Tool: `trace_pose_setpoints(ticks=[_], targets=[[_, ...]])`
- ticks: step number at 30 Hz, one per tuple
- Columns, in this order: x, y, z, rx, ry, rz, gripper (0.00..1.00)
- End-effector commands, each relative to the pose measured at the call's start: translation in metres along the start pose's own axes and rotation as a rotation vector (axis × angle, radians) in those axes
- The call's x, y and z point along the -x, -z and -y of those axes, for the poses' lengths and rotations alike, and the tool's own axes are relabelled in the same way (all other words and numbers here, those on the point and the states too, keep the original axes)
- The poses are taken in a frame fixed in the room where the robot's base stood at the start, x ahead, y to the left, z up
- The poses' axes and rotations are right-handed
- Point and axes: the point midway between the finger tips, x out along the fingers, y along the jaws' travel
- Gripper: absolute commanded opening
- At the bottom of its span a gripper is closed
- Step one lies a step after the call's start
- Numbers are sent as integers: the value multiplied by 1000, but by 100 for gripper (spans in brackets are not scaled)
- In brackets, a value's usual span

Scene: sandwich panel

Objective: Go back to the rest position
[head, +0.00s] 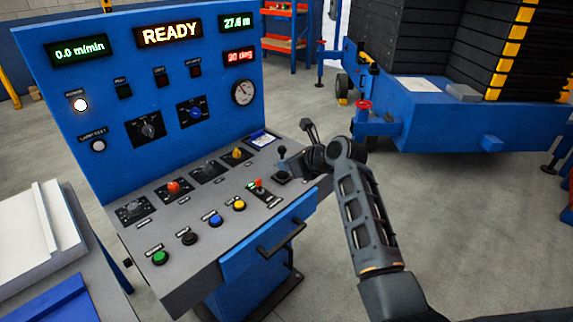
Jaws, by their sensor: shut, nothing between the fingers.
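My gripper (308,127) is at the right end of the blue control console (240,262), above its grey sloping desk. It looks shut and empty. My dark arm reaches up to it from the lower right. A black joystick (282,155) stands on the desk just left of my gripper; I cannot tell whether they touch. The desk also carries a red-tipped switch (258,185), several coloured push buttons and several knobs. The upright panel shows a READY display (168,34), a 0.0 m/min display (79,51) and a lit white lamp (81,104).
A drawer handle (281,238) sticks out of the console front. A blue wheeled machine (470,118) with black stacked panels stands at the back right. A table with white panels (45,235) is at the left. The grey floor (480,220) right of my arm is clear.

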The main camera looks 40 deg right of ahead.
Motion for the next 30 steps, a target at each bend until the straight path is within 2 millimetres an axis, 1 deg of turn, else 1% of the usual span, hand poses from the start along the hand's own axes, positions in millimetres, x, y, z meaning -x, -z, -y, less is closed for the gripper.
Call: trace_pose_setpoints(ticks=[13,16,17,20,21,23,24,26,27,29,30], targets=[[0,1,0,1,0,0,0],[1,10,-3,36,9,-6,0],[2,16,-4,58,15,-10,0],[8,44,-14,188,45,-24,0],[11,59,-20,261,59,-33,0],[19,82,-29,383,81,-46,0],[26,96,-35,470,96,-55,0],[36,116,-45,599,116,-65,0],[44,129,-51,686,127,-74,0],[56,147,-62,816,141,-84,0],[65,158,-69,903,151,-91,0]])
